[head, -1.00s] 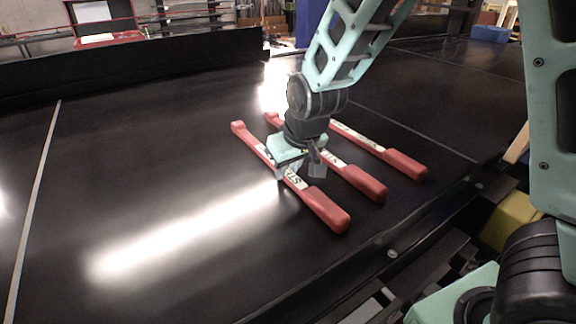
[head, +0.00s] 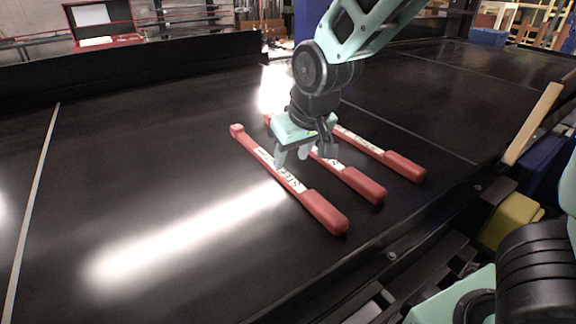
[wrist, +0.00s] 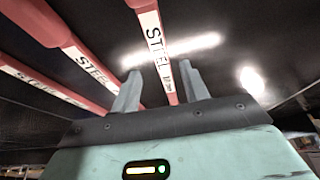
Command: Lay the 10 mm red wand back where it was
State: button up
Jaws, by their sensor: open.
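Three red wands with white labels lie side by side on the black conveyor belt (head: 150,160): a left one (head: 325,212), a middle one (head: 366,186) and a right one (head: 405,166). The labels show "STEEL" lettering, but no size can be read, so I cannot tell which is the 10 mm one. My gripper (head: 292,156) is open and empty, above the left wand and apart from it. In the wrist view one wand (wrist: 149,22) runs between the two spread fingers, beyond their tips. My gripper hides part of the middle and right wands in the head view.
A dark wall (head: 130,67) runs along the belt's far side, with an open red case (head: 105,42) behind it. The belt left of the wands is clear. A yellow block (head: 512,220) is beyond the belt's near edge, at right.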

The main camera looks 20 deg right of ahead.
jog(key=v, duration=0.6)
jog(key=shift+r, duration=0.1)
dwell(0.6)
